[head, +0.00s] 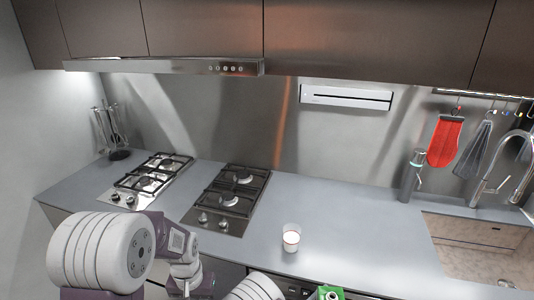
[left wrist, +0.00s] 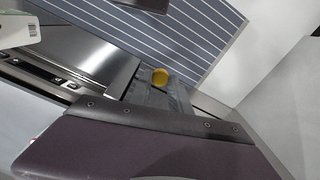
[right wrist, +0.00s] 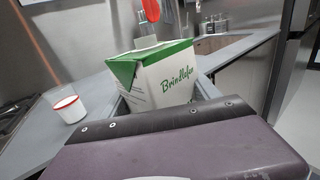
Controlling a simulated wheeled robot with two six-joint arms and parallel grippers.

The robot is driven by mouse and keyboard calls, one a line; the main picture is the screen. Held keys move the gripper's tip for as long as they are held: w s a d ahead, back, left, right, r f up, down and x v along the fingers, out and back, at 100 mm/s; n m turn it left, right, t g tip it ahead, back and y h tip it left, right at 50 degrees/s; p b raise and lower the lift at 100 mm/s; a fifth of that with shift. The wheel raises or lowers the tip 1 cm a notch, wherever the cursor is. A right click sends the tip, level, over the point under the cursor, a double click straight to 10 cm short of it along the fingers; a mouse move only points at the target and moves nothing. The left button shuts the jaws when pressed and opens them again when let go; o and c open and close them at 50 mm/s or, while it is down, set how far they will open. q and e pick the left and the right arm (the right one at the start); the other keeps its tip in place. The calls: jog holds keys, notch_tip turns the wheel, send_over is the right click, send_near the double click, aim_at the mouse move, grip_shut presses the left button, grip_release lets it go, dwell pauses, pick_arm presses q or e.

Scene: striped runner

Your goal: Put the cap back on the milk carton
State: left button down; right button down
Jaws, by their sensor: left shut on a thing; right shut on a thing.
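The milk carton (right wrist: 163,82), white with a green top and printed lettering, stands between the fingers of my right gripper (right wrist: 162,92). That gripper is shut on it. Only the green top of the carton (head: 329,293) shows at the bottom edge of the head view. A white piece with a barcode, which looks like the carton (left wrist: 18,22), shows at the upper left of the left wrist view. The yellow cap (left wrist: 160,77) is held at the fingertips of my left gripper (left wrist: 158,84), apart from the carton. The carton's spout is not clearly visible.
A white cup with a red rim (head: 291,238) stands on the grey counter (head: 350,215) near its front edge. Two hobs (head: 230,198) are to the left, a sink (head: 480,250) to the right. A striped runner (left wrist: 190,35) lies below on the floor.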

pick_arm(q)
jog(key=shift+s, duration=0.1)
pick_arm(e)
jog(key=shift+s+f+m+g+h, duration=0.1)
jog(key=shift+s+m+g+h, duration=0.2)
jog(key=shift+s+g, duration=0.1)
jog(key=shift+w, duration=0.1)
jog(key=w+a+r+n+t+y, duration=0.1)
jog(key=a+n+t+y, duration=0.2)
jog(key=a, duration=1.1)
jog(key=shift+w+a+r+t+y, duration=0.25)
jog(key=shift+w+r+t+y, duration=0.1)
jog(key=shift+t+y, duration=0.2)
